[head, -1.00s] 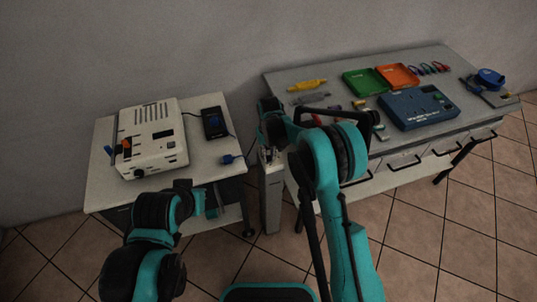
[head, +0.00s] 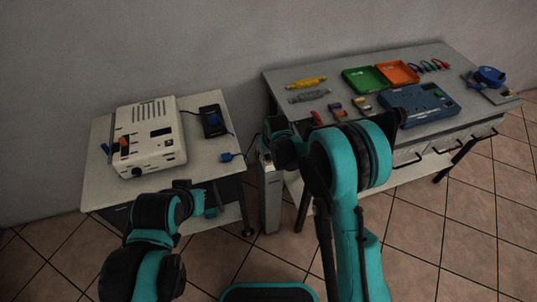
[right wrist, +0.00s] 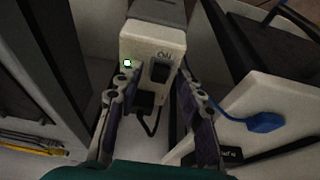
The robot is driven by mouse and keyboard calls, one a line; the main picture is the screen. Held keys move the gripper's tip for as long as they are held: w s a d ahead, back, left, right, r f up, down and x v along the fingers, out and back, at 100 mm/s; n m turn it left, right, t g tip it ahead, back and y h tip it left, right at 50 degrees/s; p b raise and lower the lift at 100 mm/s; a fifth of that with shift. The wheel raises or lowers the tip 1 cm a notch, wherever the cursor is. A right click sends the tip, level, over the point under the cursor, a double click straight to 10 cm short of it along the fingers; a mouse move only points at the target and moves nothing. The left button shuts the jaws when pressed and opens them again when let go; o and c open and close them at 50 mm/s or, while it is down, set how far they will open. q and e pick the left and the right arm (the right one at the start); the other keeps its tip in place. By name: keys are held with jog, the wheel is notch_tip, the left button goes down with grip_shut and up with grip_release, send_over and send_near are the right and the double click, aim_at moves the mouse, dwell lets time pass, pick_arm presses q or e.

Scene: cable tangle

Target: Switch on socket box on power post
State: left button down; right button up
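The power post (head: 270,200) stands between the two tables, its top largely hidden by my right arm in the head view. In the right wrist view, its pale socket box (right wrist: 140,42) shows a black rocker switch (right wrist: 159,71) and a small lit green light (right wrist: 127,63). A black plug (right wrist: 145,103) with a cable is below the switch. My right gripper (right wrist: 160,88) is open, its fingers on either side of the lower part of the box face; contact is unclear. It also shows at the post top in the head view (head: 272,138). My left gripper (head: 208,202) is low before the left table, its fingers unclear.
The left table (head: 205,165) holds a white device (head: 150,140), a black box (head: 212,120) and a blue plug (head: 230,157) near its edge. The right bench (head: 300,75) holds a blue case (head: 420,105), green and orange trays, and small parts.

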jog(key=v, duration=1.2)
